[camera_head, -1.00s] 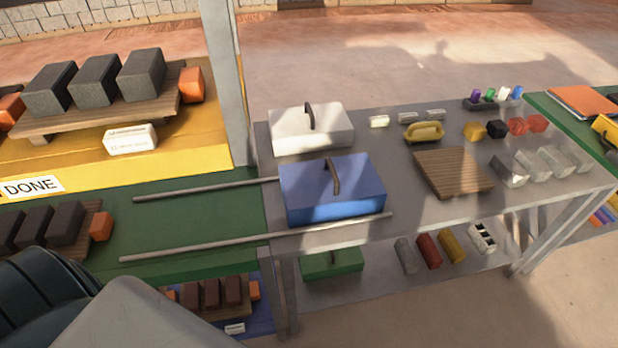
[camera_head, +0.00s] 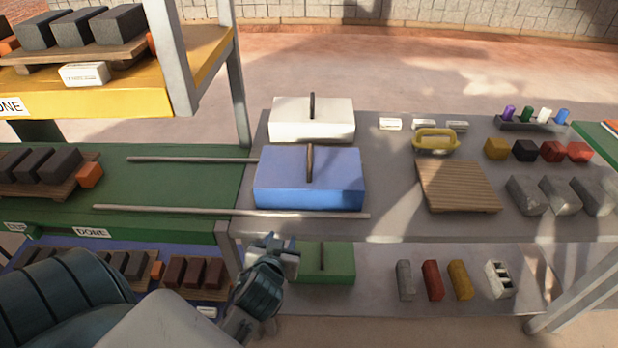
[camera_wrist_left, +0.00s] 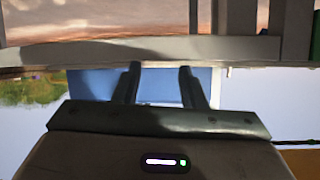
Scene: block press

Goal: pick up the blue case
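The blue case (camera_head: 308,186) lies on the grey table, with a dark handle (camera_head: 310,162) standing up from its top. My left gripper (camera_head: 282,250) is in front of the table's front edge, lower and nearer than the blue case and apart from it. In the left wrist view the two fingers of the left gripper (camera_wrist_left: 160,72) are spread with nothing held between them. A blue surface (camera_wrist_left: 155,88) shows behind them; I cannot tell whether it is the case. My right gripper is in neither view.
A white case (camera_head: 312,121) stands just behind the blue one. Two metal rods (camera_head: 190,160) run left over the green bench. A wooden board (camera_head: 457,187) and several blocks lie to the right. A green case (camera_head: 328,262) sits on the lower shelf, partly behind my gripper.

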